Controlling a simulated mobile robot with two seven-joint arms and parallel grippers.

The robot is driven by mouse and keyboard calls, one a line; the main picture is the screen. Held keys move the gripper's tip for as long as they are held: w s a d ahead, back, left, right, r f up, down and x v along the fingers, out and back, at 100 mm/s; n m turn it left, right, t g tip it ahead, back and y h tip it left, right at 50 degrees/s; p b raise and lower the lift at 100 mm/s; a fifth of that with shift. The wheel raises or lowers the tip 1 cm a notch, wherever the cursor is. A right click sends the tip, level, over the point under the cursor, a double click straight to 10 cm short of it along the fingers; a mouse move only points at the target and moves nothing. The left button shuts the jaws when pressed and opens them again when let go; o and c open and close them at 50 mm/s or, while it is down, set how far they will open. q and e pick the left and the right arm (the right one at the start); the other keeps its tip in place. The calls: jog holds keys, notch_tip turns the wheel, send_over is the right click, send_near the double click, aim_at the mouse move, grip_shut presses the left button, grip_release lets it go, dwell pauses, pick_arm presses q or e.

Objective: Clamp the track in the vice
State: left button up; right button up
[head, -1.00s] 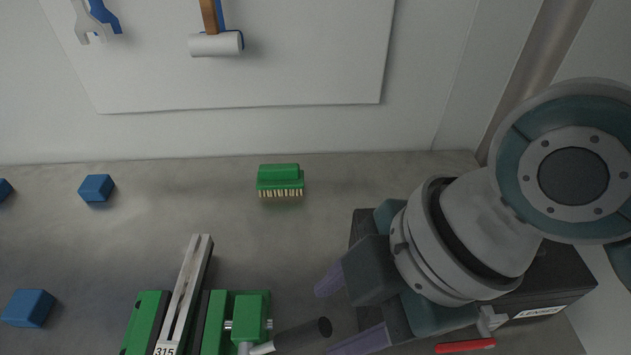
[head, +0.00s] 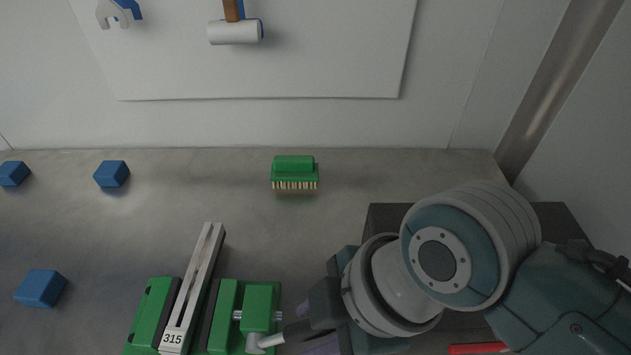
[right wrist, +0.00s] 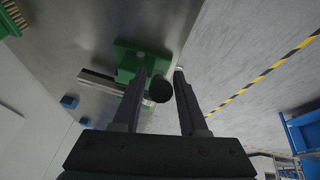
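The track (head: 199,275), a grey slotted rail tagged 315, lies lengthwise between the jaws of the green vice (head: 152,310) at the bottom of the head view. I cannot tell whether both jaws touch it. The vice also shows in the right wrist view (right wrist: 128,57). Its dark handle (head: 297,332) points right, its round end (right wrist: 160,90) facing the wrist camera. My right gripper (head: 310,325) is at the handle, with its purple fingers apart on either side of the handle end in the wrist view. My left gripper is out of view.
A green brush (head: 295,172) lies at the back of the bench, with several blue blocks (head: 112,174) to the left. A dark box (head: 385,218) stands behind my right arm. A red handle (head: 478,348) shows at the bottom.

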grip_shut()
dwell(1.1)
